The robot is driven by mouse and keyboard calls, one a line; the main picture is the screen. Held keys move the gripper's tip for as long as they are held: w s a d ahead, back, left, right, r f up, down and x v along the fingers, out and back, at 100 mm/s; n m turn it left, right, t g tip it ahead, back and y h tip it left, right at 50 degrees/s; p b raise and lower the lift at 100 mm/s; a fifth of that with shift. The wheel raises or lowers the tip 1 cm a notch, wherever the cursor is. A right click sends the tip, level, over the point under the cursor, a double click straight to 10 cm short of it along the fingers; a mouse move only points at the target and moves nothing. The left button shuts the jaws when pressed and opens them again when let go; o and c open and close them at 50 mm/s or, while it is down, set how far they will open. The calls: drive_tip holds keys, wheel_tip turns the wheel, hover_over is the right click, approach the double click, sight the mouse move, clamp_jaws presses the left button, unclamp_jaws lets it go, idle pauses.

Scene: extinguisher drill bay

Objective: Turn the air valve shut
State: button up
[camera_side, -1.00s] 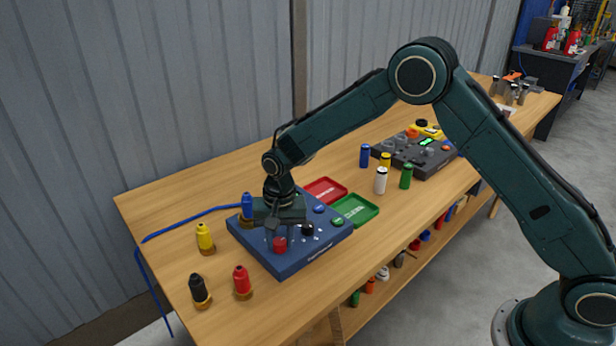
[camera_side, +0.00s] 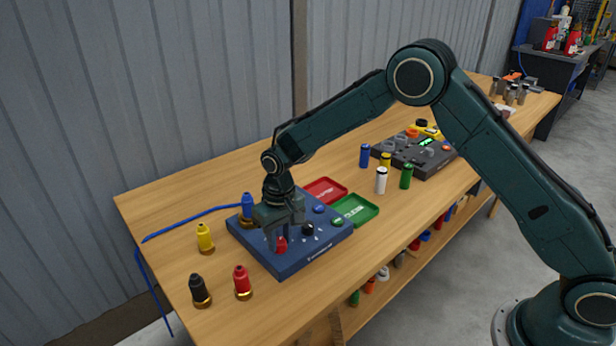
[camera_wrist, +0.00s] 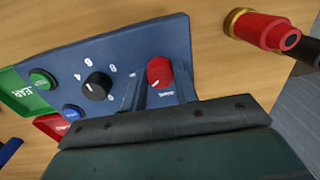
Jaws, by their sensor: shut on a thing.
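A red knob (camera_side: 281,245), which I take to be the air valve, sits on a blue control panel (camera_side: 292,264) on the wooden table. My gripper (camera_side: 277,240) points down at the panel with its fingers on either side of the red knob, shut on it. In the wrist view the red knob (camera_wrist: 160,72) shows a pale pointer line and lies between the two grey fingers (camera_wrist: 160,92). Its far side is partly hidden by the fingers in the side view. A black knob (camera_wrist: 97,85) with white marks around it is beside it on the panel.
Red (camera_side: 242,282), black (camera_side: 200,291) and yellow (camera_side: 205,238) fittings stand near the panel's left and front.

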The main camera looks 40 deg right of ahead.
sight(279, 239)
drive_tip(key=n, duration=0.5)
drive_tip(key=shift+n, duration=0.4)
drive_tip(key=n, duration=0.5)
drive_tip(key=shift+w, duration=0.1)
drive_tip(key=shift+n, duration=0.3)
drive_tip(key=o, duration=1)
drive_tip(key=shift+c, duration=0.2)
drive_tip(key=shift+g, duration=0.3)
drive_tip(key=shift+r, duration=0.15)
wheel_tip(279, 239, up, 14)
drive_tip(key=shift+w+d+f, duration=0.2)
drive_tip(key=shift+w, duration=0.05)
drive_tip(key=shift+r, duration=0.1)
